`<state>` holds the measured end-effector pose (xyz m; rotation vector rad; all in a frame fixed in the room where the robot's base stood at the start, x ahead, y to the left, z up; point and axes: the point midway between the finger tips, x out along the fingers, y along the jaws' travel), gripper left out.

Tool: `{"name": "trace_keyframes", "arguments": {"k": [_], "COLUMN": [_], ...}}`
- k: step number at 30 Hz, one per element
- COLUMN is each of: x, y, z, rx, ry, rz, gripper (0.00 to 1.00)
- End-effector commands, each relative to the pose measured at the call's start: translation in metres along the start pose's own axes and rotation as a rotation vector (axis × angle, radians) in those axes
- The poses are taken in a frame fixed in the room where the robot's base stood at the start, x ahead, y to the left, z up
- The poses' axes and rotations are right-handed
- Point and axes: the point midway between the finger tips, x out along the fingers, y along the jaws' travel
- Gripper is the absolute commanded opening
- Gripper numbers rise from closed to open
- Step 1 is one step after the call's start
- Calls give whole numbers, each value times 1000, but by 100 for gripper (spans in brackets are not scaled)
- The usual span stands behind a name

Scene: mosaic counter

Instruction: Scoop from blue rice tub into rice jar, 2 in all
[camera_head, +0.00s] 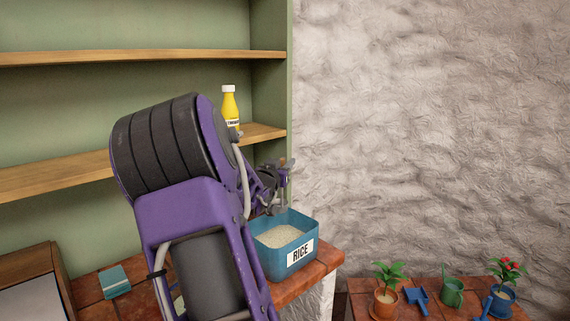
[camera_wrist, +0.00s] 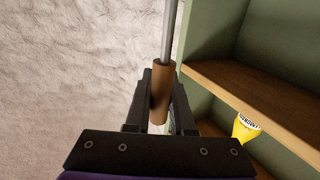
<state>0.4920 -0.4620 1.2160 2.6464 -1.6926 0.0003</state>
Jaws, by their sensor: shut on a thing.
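The blue rice tub (camera_head: 298,262), labelled RICE, stands on the tiled counter with pale rice in it. My gripper (camera_head: 285,172) is above the tub's back edge in the head view. In the wrist view my gripper (camera_wrist: 160,105) is shut on a brown cylindrical handle (camera_wrist: 162,90) with a grey metal shaft (camera_wrist: 170,30). The far end of this tool is out of the wrist view, so I cannot tell whether it holds rice. I cannot make out the rice jar; my arm hides part of the counter.
A yellow bottle (camera_head: 229,104) stands on the shelf behind my arm; it also shows in the wrist view (camera_wrist: 245,127). A teal box-like item (camera_head: 114,281) lies on the counter at left. Potted plants (camera_head: 387,290) and a green watering can (camera_head: 452,292) stand lower right.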

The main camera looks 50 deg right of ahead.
Motion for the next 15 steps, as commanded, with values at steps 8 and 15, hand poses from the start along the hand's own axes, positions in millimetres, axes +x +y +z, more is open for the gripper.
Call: {"name": "trace_keyframes", "arguments": {"k": [8,15], "x": [0,0], "y": [0,0], "z": [21,47], "rx": [0,0], "ry": [-1,1], "rz": [0,0], "gripper": [0,0]}}
